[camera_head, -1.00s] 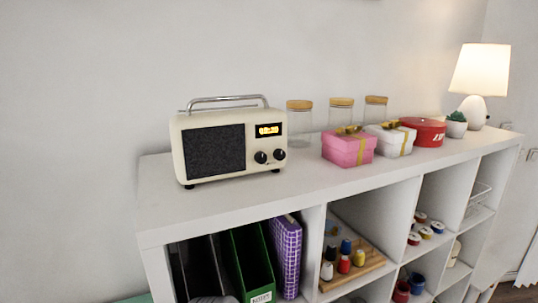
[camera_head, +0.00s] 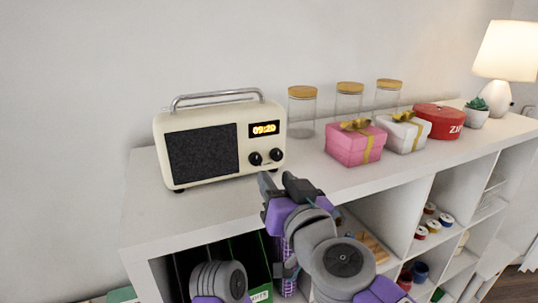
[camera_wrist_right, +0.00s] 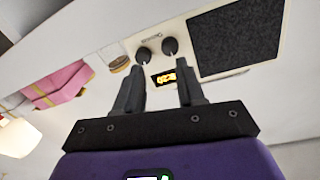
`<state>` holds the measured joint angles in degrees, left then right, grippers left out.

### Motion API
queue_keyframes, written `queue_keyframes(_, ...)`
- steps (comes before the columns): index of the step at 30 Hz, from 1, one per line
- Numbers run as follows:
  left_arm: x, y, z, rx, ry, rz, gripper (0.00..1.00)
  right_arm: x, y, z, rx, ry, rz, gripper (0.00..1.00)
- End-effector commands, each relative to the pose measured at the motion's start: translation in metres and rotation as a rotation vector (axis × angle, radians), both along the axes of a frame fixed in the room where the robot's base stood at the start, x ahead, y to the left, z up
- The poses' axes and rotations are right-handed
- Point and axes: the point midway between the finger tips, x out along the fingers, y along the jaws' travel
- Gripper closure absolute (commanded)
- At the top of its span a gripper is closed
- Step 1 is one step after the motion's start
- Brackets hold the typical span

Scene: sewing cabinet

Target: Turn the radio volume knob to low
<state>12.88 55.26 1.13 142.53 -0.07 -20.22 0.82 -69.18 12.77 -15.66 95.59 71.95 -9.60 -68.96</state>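The cream radio (camera_head: 205,150) stands on the white cabinet top with its handle up and a lit display. Two dark knobs sit under the display, a left knob (camera_head: 255,158) and a right knob (camera_head: 276,155); I cannot tell which is volume or read their settings. My right gripper (camera_head: 281,184) is in front of and below the knobs, open, empty and apart from the radio. In the right wrist view, which shows the radio upside down, both knobs (camera_wrist_right: 143,53) (camera_wrist_right: 170,46) lie beyond the spread fingertips (camera_wrist_right: 160,78). My left gripper is not in view.
Right of the radio on the cabinet top (camera_head: 330,183) are glass jars (camera_head: 301,113), a pink gift box (camera_head: 354,148), a white gift box (camera_head: 402,136), a red tin (camera_head: 438,121), a plant (camera_head: 475,115) and a lit lamp (camera_head: 497,95). Shelves below hold folders and spools.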

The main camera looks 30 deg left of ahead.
Motion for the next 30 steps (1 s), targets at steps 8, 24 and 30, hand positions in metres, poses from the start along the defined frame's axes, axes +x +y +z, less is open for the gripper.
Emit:
queue_keyframes(8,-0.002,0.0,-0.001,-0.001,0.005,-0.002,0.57,0.02,0.026,-0.001,-0.002,0.001,0.006,0.61)
queue_keyframes(24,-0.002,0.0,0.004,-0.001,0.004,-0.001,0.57,0.05,0.055,-0.001,-0.001,0.0,0.006,0.61)
queue_keyframes(30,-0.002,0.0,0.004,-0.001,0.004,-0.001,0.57,0.05,0.055,-0.001,0.0,0.001,0.006,0.67)
